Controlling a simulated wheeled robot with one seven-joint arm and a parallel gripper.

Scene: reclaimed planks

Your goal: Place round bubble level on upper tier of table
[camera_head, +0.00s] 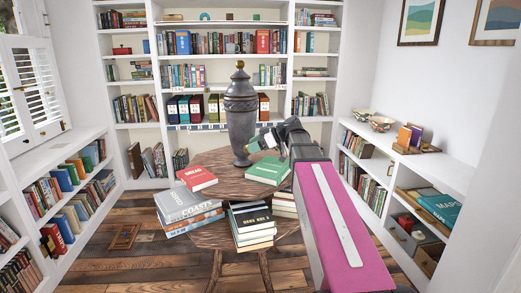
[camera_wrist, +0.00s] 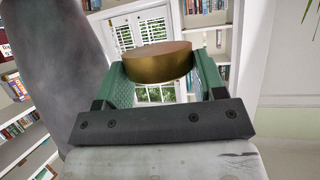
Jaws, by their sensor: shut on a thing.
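The round bubble level (camera_wrist: 157,62) shows in the wrist view as a brass-coloured disc between the green fingers of my gripper (camera_wrist: 160,82). My gripper is shut on it. In the head view my gripper (camera_head: 262,139) is above the table, just right of the dark urn; the level is too small there to make out. The round wooden table's upper tier (camera_head: 232,188) carries the urn (camera_head: 240,115), a red book (camera_head: 197,178) at the left and a green book (camera_head: 268,170) at the right. My arm hides the table's right side.
Below the upper tier, the lower tier (camera_head: 212,237) holds a book stack (camera_head: 188,205) at the left and another (camera_head: 251,225) at the front. The tall urn stands close to my gripper. Bare wood shows between the red and green books. Bookshelves line the walls.

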